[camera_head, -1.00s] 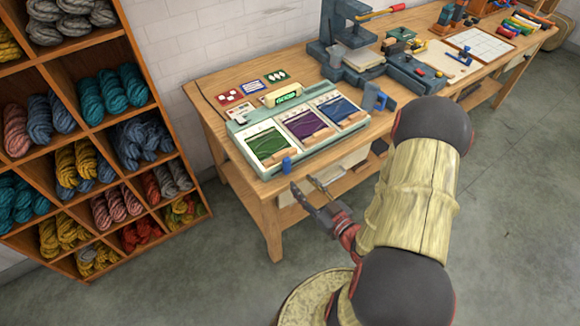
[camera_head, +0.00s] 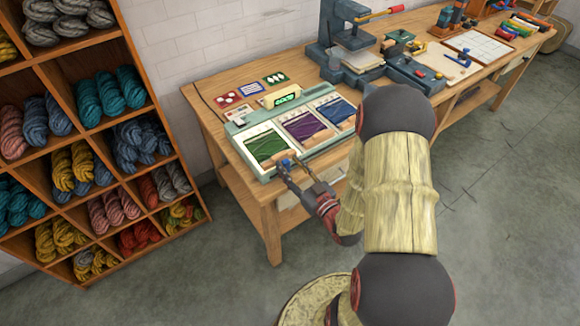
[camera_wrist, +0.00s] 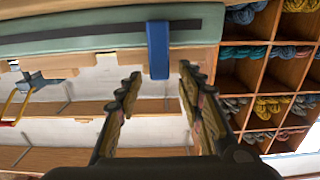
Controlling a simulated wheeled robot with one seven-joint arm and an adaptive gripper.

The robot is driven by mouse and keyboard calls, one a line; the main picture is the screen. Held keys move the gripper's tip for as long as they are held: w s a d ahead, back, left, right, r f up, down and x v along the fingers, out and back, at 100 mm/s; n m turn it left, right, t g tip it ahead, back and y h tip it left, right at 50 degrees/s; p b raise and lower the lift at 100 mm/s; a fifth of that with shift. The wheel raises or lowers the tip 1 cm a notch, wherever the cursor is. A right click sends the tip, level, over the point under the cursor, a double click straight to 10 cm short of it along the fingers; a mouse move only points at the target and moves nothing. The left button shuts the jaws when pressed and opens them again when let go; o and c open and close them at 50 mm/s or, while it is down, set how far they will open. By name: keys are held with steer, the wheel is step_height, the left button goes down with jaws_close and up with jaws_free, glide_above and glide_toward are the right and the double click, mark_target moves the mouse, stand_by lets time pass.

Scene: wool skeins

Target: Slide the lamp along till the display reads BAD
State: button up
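A pale green console (camera_head: 240,128) on the bench holds green, purple and blue wool panels. Its small display (camera_head: 287,98) shows green letters that look like GOOD. A blue upright piece (camera_wrist: 158,48), apparently the lamp's sliding part, hangs over the console's front by a dark slot (camera_wrist: 80,33). In the head view it sits at the front left, mostly covered by my gripper (camera_head: 287,168). In the wrist view my gripper (camera_wrist: 161,78) is open, its fingertips on either side of the blue piece's lower end, with a gap on both sides.
Picture cards (camera_head: 250,89) lie behind the console. A grey press (camera_head: 345,45) stands on the bench (camera_head: 205,100) to the right. Shelves of wool skeins (camera_head: 100,140) stand at the left. My arm covers the console's right end. Free floor lies in front.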

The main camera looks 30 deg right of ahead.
steer(key=shift+w, duration=0.15)
steer(key=shift+c, duration=0.6)
steer(key=c, duration=0.7)
jaws_close()
